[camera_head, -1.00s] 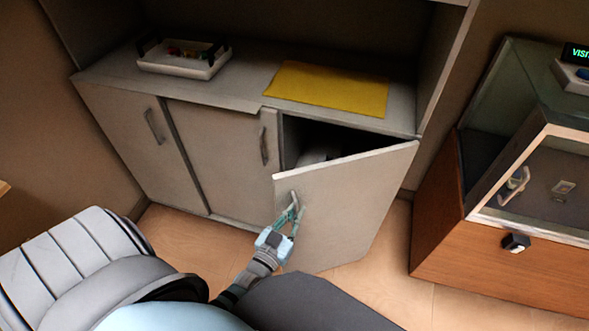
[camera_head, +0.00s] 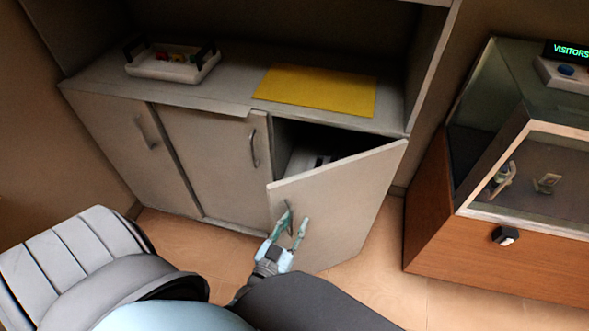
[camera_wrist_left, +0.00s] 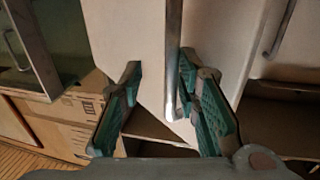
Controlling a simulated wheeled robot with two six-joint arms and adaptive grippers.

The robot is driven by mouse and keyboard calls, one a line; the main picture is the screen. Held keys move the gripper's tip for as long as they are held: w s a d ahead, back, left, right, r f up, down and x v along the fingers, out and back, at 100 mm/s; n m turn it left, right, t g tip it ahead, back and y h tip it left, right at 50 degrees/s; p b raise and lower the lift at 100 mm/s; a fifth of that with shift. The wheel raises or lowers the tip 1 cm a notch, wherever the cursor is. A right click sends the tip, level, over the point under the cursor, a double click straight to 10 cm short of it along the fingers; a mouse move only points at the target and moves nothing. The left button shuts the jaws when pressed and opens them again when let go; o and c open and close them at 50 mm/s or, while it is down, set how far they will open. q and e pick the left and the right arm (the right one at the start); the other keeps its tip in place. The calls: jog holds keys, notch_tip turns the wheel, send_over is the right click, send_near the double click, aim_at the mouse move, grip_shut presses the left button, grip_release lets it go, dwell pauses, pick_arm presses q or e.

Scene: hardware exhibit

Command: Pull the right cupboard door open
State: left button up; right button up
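The right cupboard door (camera_head: 340,205) is a pale panel, standing partly open with its left edge swung out and a dark gap above it. Its metal bar handle (camera_wrist_left: 173,60) runs down between the fingers of my left gripper (camera_head: 292,226) in the left wrist view. The left gripper (camera_wrist_left: 160,112) has its two green-padded fingers well apart. The handle lies close to the right-hand finger there; I cannot tell whether they touch. The handle is mostly hidden by the fingers in the head view. My right gripper is not in view.
Two other cupboard doors (camera_head: 215,165) are shut, left of the open one. A white tray (camera_head: 172,68) and a yellow sheet (camera_head: 315,89) lie on the cupboard top. A glass display case (camera_head: 535,170) on a wooden base stands right. Floor shows between.

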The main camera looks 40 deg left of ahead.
pick_arm(q)
jog(key=s+d, duration=0.1)
jog(key=s, duration=0.6)
jog(key=shift+s, duration=0.25)
